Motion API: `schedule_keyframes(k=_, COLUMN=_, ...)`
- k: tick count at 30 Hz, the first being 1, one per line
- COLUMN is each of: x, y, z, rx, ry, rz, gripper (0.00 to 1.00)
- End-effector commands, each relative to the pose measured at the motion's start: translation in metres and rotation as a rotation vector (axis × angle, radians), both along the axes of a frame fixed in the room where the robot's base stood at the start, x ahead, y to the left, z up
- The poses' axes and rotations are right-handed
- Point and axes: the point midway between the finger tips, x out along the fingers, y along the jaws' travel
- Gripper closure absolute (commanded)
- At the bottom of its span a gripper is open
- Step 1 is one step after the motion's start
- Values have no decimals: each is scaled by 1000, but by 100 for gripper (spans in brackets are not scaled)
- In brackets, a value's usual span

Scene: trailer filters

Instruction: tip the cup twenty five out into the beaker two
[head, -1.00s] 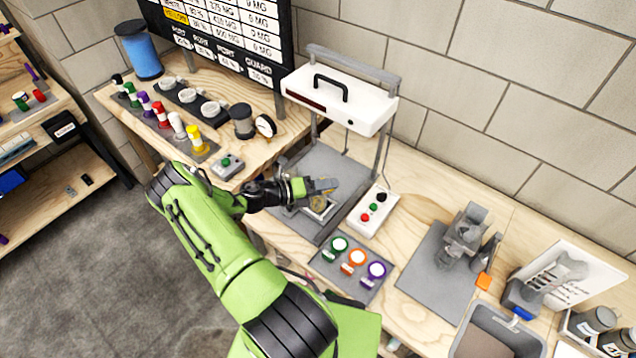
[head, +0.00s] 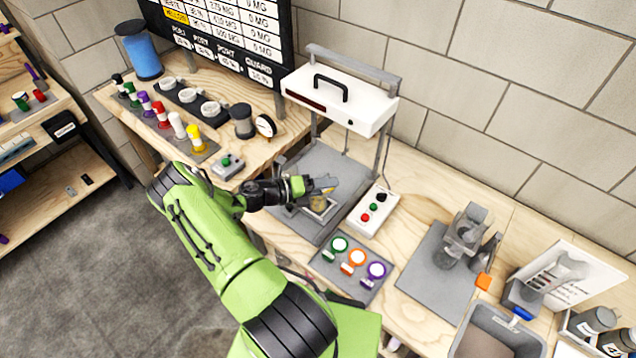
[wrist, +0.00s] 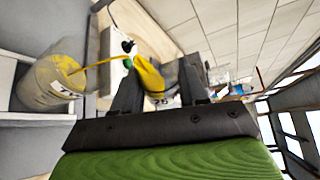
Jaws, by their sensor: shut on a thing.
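My gripper (wrist: 160,76) is shut on cup twenty five (wrist: 149,78), which shows yellow contents and part of a "25" label between the fingers. The cup is tipped, and a thin yellow stream runs from it into beaker two (wrist: 50,82) in the wrist view. The beaker is clear, with a partly visible "TW" label and yellow contents inside. In the head view, my gripper (head: 308,186) is over the grey tray below the white machine, with the beaker (head: 318,204) just under it. The fingers partly hide the cup there.
The white machine (head: 340,98) stands on posts close behind my gripper. A white button box (head: 374,211) is to the right, with a pad of coloured pots (head: 352,268) in front. Coloured bottles (head: 178,125) and a gauge (head: 265,126) stand at the left.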

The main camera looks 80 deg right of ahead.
Motion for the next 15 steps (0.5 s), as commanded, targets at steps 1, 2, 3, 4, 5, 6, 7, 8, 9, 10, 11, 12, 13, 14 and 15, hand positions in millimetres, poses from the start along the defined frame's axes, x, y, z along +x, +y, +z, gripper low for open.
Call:
schedule_keyframes(k=1, x=0, y=0, z=0, rx=3, ry=3, rz=0, gripper=92)
schedule_keyframes(k=2, x=0, y=0, z=0, rx=5, ry=6, rz=0, gripper=92)
schedule_keyframes(k=3, x=0, y=0, z=0, rx=7, ry=8, rz=-1, gripper=92)
schedule_keyframes(k=4, x=0, y=0, z=1, rx=9, ry=9, rz=-1, gripper=92)
schedule_keyframes(k=5, x=0, y=0, z=1, rx=10, ry=11, rz=-1, gripper=92)
schedule_keyframes(k=6, x=0, y=0, z=1, rx=12, ry=14, rz=-1, gripper=92)
schedule_keyframes(k=7, x=0, y=0, z=1, rx=14, ry=15, rz=-1, gripper=92)
schedule_keyframes(k=8, x=0, y=0, z=1, rx=14, ry=17, rz=-1, gripper=92)
schedule_keyframes(k=9, x=0, y=0, z=1, rx=17, ry=19, rz=-1, gripper=92)
schedule_keyframes(k=10, x=0, y=0, z=1, rx=18, ry=21, rz=-1, gripper=92)
schedule_keyframes(k=11, x=0, y=0, z=1, rx=20, ry=23, rz=-1, gripper=92)
schedule_keyframes(k=12, x=0, y=0, z=1, rx=22, ry=26, rz=-1, gripper=92)
schedule_keyframes(k=13, x=1, y=0, z=1, rx=24, ry=28, rz=0, gripper=92)
schedule_keyframes(k=14, x=1, y=0, z=1, rx=25, ry=30, rz=0, gripper=92)
schedule_keyframes(k=15, x=1, y=-1, z=2, rx=28, ry=32, rz=-1, gripper=92)
